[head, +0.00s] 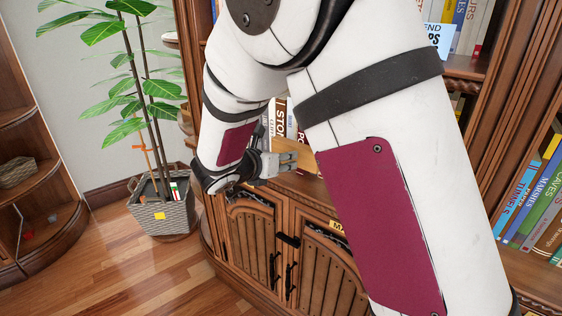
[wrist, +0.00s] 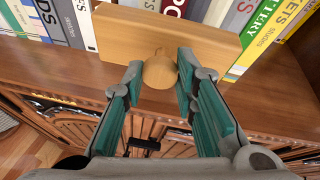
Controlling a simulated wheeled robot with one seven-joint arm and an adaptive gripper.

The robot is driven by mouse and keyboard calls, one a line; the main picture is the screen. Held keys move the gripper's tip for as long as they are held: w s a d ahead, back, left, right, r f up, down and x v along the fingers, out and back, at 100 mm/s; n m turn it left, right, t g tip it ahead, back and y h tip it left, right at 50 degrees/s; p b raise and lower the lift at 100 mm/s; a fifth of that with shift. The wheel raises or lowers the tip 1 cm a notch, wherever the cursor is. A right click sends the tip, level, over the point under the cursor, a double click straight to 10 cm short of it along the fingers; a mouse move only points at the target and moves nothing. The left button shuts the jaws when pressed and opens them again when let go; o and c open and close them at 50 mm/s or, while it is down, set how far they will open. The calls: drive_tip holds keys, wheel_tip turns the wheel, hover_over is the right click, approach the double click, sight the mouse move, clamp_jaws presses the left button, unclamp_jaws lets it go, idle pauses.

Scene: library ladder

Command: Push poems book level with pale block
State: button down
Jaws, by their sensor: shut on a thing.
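My gripper (wrist: 160,73) is shut on the round knob of a tan wooden block (wrist: 115,32). The block is held lengthwise in front of a row of book spines, slightly tilted in the wrist view. In the head view my gripper (head: 282,161) is at the shelf, with the "PO" spine (head: 300,137) just behind. I cannot make out a separate pale block.
A bare wooden ledge (wrist: 58,68) runs in front of the books, above carved cabinet doors (head: 252,240). Books stand on both sides of the block, including a green one (wrist: 262,32) at right. A potted plant (head: 163,213) stands on the floor at left.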

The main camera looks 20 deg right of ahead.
drive_tip(key=shift+w+d, duration=0.55)
drive_tip(key=shift+d, duration=0.2)
drive_tip(key=shift+w+d, duration=0.5)
drive_tip(key=shift+d, duration=0.25)
idle(1.1)
drive_tip(key=s+a+p, duration=0.1)
drive_tip(key=s+a, duration=0.3)
drive_tip(key=a, duration=0.1)
drive_tip(key=shift+a, duration=0.35)
idle(0.5)
